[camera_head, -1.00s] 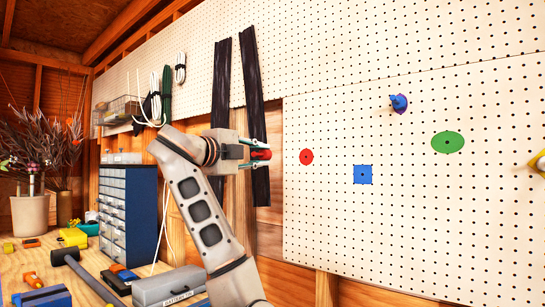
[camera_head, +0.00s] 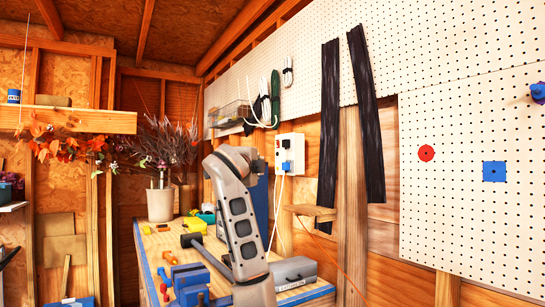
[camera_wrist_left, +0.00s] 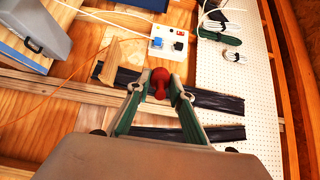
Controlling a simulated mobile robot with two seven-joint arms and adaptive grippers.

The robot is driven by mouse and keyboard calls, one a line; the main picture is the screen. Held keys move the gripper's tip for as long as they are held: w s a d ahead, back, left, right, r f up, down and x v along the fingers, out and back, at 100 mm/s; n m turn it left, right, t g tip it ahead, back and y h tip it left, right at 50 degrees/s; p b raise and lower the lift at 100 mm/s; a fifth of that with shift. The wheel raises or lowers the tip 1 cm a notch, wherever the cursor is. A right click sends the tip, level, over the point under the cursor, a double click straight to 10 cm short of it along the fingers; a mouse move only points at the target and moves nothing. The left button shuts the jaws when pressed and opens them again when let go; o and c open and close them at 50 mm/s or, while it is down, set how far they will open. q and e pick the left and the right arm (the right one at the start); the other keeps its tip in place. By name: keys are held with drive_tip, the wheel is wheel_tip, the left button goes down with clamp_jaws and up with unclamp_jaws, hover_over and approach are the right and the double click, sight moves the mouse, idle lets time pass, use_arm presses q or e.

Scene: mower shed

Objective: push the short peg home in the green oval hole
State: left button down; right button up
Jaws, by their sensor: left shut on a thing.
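My left gripper (camera_wrist_left: 161,90) shows in the left wrist view, shut on a red peg (camera_wrist_left: 160,77) with a rounded end. In the head view my left arm rises from the bottom, but I cannot make out its fingers. The pegboard (camera_head: 455,110) fills the right side. It carries a red round spot (camera_head: 426,153) and a blue square (camera_head: 494,171). A blue peg (camera_head: 538,92) sticks out at the right edge. The green oval is out of view. My right gripper is not in view.
Two dark strips (camera_head: 367,115) hang left of the pegboard. A white socket box (camera_head: 290,153) with cables is on the wall. The workbench (camera_head: 150,262) below holds a grey case (camera_head: 292,272), a hammer and coloured blocks. A wooden shelf (camera_head: 70,120) is at the left.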

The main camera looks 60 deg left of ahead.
use_arm(q)
drive_tip(key=w+d+f+m+t+h, duration=0.1)
drive_tip(key=w+d+f, duration=0.2)
drive_tip(key=d+f, duration=0.55)
drive_tip(key=w+d+f+m+h, duration=0.1)
drive_tip(key=w+d+f, duration=0.4)
drive_tip(key=f, duration=0.6)
drive_tip(key=w+d+f+t+h, duration=0.1)
drive_tip(key=w+d+f, duration=0.1)
drive_tip(key=d+f, duration=0.7)
drive_tip(key=s+d+f+m+t+h, duration=0.1)
drive_tip(key=s+d+f+m+h, duration=0.1)
drive_tip(key=d+f, duration=0.5)
drive_tip(key=s+d+f+m+h, duration=0.2)
drive_tip(key=s+d+f+h, duration=0.2)
drive_tip(key=s+d+f, duration=0.3)
drive_tip(key=s+d+f+m+t+h, duration=0.1)
drive_tip(key=s+d+f+m+h, duration=0.1)
drive_tip(key=d+f, duration=0.6)
drive_tip(key=shift+s+d+f+t+h, duration=0.4)
drive_tip(key=shift+s+d, duration=0.95)
drive_tip(key=shift+d, duration=1)
drive_tip(key=shift+r, duration=0.1)
